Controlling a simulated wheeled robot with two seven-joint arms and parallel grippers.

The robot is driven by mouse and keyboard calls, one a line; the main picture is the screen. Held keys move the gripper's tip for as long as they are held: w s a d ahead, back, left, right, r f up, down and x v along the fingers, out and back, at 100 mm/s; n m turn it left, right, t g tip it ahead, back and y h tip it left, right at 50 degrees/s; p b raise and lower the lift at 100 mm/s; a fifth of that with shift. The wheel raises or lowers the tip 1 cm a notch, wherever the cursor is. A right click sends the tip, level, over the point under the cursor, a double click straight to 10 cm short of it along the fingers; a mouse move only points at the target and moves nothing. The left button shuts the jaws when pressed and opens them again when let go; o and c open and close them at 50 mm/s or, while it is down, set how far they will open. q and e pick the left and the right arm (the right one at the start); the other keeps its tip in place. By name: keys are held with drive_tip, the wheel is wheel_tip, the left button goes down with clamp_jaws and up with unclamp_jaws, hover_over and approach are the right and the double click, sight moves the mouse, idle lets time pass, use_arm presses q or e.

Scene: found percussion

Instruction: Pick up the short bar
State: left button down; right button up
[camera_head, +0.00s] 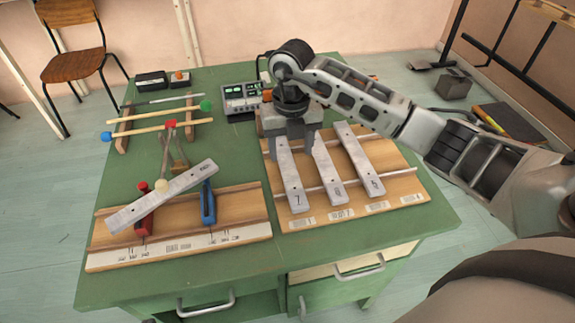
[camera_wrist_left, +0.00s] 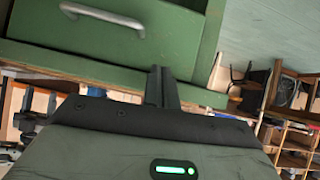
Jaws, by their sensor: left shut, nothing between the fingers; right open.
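Three grey metal bars lie side by side on the right wooden board (camera_head: 408,188): a left bar (camera_head: 293,185), a middle bar (camera_head: 329,178) and a right bar (camera_head: 361,162). The middle one looks shortest, but its far end is partly hidden by my right gripper. My right gripper (camera_head: 296,142) points down over the far ends of the left and middle bars, open; I cannot tell whether it touches either. Another, longer grey bar (camera_head: 185,188) lies tilted across the left board. My left gripper (camera_wrist_left: 162,78) is shut and empty before the green drawer front, outside the head view.
A red clamp (camera_head: 144,222) and a blue clamp (camera_head: 208,204) stand on the left board (camera_head: 255,232). Mallets with blue, green and red heads rest on a rack behind. A small meter box (camera_head: 240,99) stands at the back.

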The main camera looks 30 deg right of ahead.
sight(288, 167)
drive_tip(key=f, duration=0.4)
drive_tip(key=shift+w+a+f, duration=0.2)
drive_tip(key=shift+f, duration=0.15)
drive_tip(key=shift+r, duration=0.1)
drive_tip(key=c, duration=1.2)
